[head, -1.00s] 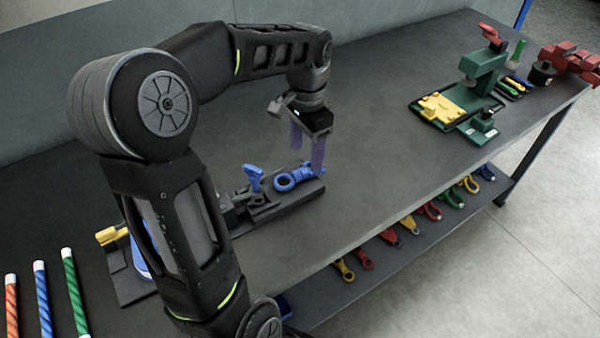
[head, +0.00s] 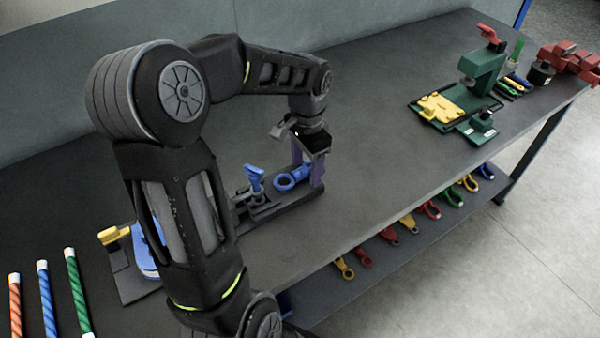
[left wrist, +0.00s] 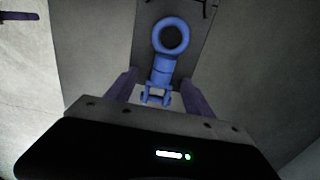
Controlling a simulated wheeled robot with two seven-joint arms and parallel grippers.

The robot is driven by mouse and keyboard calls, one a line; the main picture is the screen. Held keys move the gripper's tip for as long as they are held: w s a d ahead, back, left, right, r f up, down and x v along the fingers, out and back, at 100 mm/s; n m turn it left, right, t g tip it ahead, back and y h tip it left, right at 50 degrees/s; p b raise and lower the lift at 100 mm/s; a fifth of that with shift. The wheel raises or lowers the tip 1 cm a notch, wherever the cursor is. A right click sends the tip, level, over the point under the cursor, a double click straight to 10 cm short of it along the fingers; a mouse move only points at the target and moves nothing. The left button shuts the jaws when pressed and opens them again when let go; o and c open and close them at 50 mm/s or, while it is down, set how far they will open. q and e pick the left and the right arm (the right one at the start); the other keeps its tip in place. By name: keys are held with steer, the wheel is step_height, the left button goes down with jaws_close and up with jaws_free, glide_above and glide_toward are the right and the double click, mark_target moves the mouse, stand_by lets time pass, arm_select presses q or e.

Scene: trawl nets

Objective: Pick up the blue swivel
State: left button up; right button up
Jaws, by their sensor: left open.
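The blue swivel (head: 290,180) lies on the dark fixture base (head: 290,204) near the middle of the table. Its ring end points left in the head view, and its other end is partly hidden by my gripper. My left gripper (head: 306,180) is open and lowered from above, with its purple fingers on either side of the swivel's far end. In the left wrist view the swivel (left wrist: 165,62) runs from its ring at the top to its forked end between the two fingers (left wrist: 156,92). I cannot tell whether the fingers touch it. My right gripper is not in view.
A blue-handled clamp (head: 255,178) stands on the fixture left of the swivel. A green press (head: 484,75) with a yellow part stands at the back right. Striped rods (head: 46,298) lie at front left. A lower shelf holds several swivels (head: 430,210). The table's middle right is clear.

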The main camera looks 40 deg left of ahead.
arm_select(q)
jaws_close()
stand_by(0.8)
